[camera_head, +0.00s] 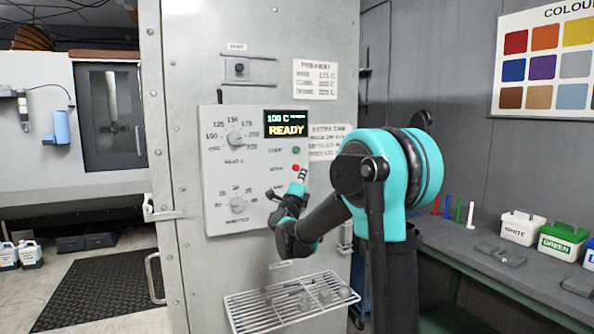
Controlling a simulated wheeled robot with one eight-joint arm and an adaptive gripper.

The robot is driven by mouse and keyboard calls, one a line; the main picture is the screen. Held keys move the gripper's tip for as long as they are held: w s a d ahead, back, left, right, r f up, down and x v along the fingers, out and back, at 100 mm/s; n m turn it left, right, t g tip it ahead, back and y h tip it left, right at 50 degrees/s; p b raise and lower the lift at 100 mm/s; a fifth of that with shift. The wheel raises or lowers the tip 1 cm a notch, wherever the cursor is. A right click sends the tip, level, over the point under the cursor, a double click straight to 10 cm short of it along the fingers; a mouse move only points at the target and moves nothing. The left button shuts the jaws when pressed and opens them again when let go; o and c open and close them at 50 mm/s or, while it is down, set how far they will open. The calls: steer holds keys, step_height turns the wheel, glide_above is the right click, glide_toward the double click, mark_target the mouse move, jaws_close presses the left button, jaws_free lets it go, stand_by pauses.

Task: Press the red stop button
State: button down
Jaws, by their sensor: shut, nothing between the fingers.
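The red stop button (295,168) sits on the light grey control panel (218,180), below a green button (296,150). My gripper (302,174) is shut and empty, its tip beside the red button at its lower right. I cannot tell whether the tip touches the button. The display (286,124) above reads "READY" and "100 C". Two dials, an upper one (235,138) and a lower one (237,204), are left of the buttons. My arm partly covers the panel's lower right edge.
A wire rack (262,310) with small grey pieces juts out below the panel. At right, a bench (470,250) holds labelled tubs, including a white one (522,227). A door handle (155,278) sticks out at the cabinet's left. The floor at left has a dark mat (100,290).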

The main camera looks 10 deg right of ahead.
steer(key=shift+s+d, duration=0.2)
steer(key=shift+s, duration=0.4)
steer(key=shift+s+d, duration=0.2)
steer(key=shift+s, duration=0.4)
steer(key=s+a+f+n+g+y, duration=0.2)
steer(key=s+f+n+g+y, duration=0.2)
steer(key=s+f+n+y, duration=0.45)
steer(key=s+a+f+n+g+y, duration=0.35)
steer(key=s+f+n, duration=0.25)
steer(key=f+n, duration=0.65)
steer(key=s+d+f+n+g+h, duration=0.1)
steer(key=s+d+f+g, duration=0.3)
steer(key=s+f, duration=0.6)
steer(key=s+d+f+n+g+h, duration=0.2)
steer(key=s+d+f+n+g, duration=0.2)
steer(key=s+f, duration=0.6)
steer(key=s+d+g, duration=0.1)
steer(key=s, duration=0.4)
steer(key=shift+d+g, duration=0.3)
steer(key=shift+g, duration=0.05)
